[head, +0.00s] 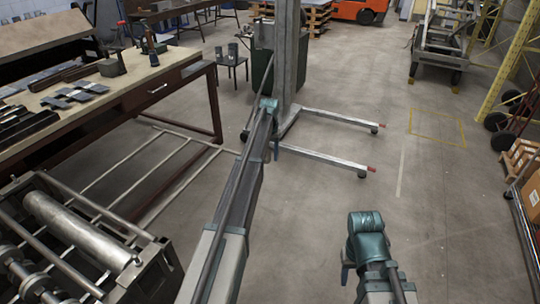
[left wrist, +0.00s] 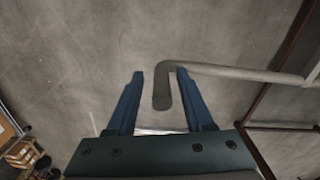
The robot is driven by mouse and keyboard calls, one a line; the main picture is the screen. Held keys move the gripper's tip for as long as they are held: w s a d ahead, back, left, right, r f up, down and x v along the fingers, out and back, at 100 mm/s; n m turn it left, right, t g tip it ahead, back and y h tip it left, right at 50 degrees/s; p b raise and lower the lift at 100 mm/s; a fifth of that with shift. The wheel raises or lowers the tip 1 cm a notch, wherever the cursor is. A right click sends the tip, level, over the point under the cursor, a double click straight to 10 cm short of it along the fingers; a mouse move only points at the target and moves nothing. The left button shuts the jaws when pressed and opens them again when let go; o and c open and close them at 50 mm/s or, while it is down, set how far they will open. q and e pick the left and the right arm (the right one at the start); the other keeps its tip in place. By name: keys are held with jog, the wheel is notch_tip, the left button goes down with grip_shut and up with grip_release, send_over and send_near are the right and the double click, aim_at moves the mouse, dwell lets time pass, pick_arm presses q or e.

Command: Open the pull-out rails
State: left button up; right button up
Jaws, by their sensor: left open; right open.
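The pull-out rails (head: 135,178) show in the head view as thin grey bars low above the floor, between the roller machine and the workbench. My left gripper (head: 275,148) is right of them, pointing down at the end of the long arm. In the left wrist view, my left gripper (left wrist: 160,74) is open. A bent grey bar (left wrist: 235,70) comes in from the right and its hooked end shows between the fingers; I cannot tell how far below them it is. My right gripper (head: 346,272) is open over the floor at lower right, its fingers mostly hidden by its wrist.
The roller machine (head: 85,228) stands at lower left. The workbench (head: 190,68) with metal parts is at upper left. A grey lift column (head: 290,50) with floor legs (head: 325,158) stands beyond my left gripper. The floor at centre right is clear.

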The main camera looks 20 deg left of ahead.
pick_arm(q)
notch_tip(320, 180, up, 14)
jog(key=p, duration=1.4)
jog(key=shift+f, duration=0.1)
jog(key=s+d+f+m+b, duration=0.1)
jog(key=s+d+f+b, duration=0.1)
jog(key=s+d, duration=0.8)
jog(key=s+d+f+m+b, duration=0.2)
jog(key=s+d, duration=0.8)
jog(key=s+d+f+b, duration=0.1)
jog(key=s+d, duration=0.1)
jog(key=s, duration=0.5)
jog(key=s+d+f+m+b, duration=0.1)
jog(key=s+d, duration=0.2)
jog(key=s, duration=0.4)
jog(key=s+d+f+m+y+b, duration=0.1)
jog(key=s+d, duration=0.2)
jog(key=s, duration=0.5)
jog(key=shift+d, duration=0.25)
